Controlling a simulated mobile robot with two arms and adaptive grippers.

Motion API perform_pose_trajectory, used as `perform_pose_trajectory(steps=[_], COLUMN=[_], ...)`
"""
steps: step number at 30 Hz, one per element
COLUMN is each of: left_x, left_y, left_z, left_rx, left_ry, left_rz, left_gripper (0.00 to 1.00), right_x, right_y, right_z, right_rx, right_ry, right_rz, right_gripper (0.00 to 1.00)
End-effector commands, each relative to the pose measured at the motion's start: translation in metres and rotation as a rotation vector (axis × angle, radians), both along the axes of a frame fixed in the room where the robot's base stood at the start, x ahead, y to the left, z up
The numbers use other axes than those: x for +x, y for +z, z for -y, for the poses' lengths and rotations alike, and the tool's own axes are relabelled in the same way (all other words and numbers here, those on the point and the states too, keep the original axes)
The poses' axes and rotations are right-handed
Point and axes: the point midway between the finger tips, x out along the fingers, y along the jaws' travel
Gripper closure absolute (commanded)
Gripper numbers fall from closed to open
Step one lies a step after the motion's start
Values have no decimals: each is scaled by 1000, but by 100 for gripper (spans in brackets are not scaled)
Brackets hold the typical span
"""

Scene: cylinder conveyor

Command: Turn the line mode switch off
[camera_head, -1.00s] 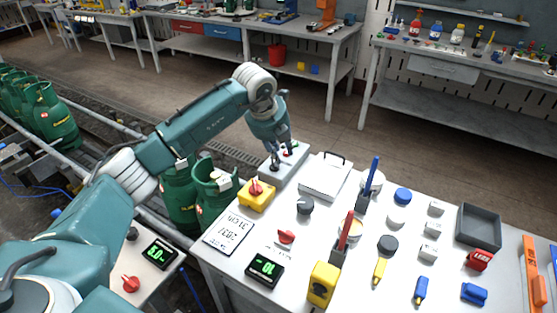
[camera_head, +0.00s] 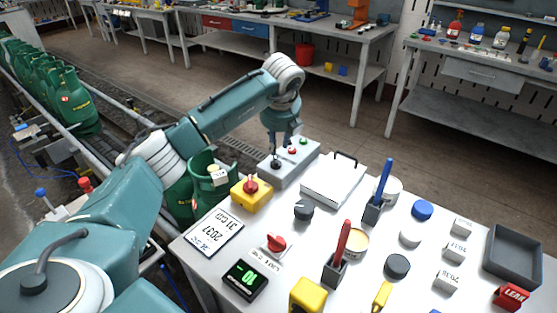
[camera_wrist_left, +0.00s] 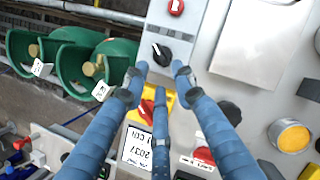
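The grey control box (camera_head: 288,173) stands at the table's far left corner, with a red button (camera_head: 292,151), a green button (camera_head: 304,141) and a black rotary knob with a white mark (camera_wrist_left: 161,53) on top. I cannot read its labels, so I take this knob to be the line mode switch. My left gripper (camera_head: 283,146) is over the box, pointing down. In the left wrist view its fingers (camera_wrist_left: 161,75) are spread apart and empty, with the knob just beyond the tips. Contact cannot be told. My right gripper is not in view.
A yellow box with a red knob (camera_head: 251,189) stands close to the control box. A white lidded case (camera_head: 333,180) lies to its right. Green gas cylinders (camera_head: 212,182) are beside the table. Another red knob (camera_head: 276,244) and several small items cover the table.

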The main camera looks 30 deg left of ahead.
Motion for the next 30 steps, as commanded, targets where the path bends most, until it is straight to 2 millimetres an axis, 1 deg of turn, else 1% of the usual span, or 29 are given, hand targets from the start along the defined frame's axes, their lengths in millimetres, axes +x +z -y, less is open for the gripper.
perform_pose_trajectory(steps=[1, 9, 12, 15, 20, 27, 28, 30], left_x=[1, 16, 20, 24, 26, 27, 27, 27], left_y=[-7, -54, -69, -79, -86, -87, -87, -87], left_z=[-2, -15, -19, -21, -24, -24, -24, -24], left_rx=[0, 0, 0, 0, 1, 1, 1, 1], left_ry=[2, 2, 1, 1, 1, -1, -1, -1], left_rz=[-5, -4, -5, -3, -1, -1, -1, -1], left_gripper=[73, 73, 73, 73, 73, 73, 77, 91], right_x=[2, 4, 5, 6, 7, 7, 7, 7], right_y=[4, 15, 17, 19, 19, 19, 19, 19], right_z=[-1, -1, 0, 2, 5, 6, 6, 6], right_rx=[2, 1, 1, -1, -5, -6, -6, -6], right_ry=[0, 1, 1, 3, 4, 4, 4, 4], right_rz=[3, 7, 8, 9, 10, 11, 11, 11], right_gripper=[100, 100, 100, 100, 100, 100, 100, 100])
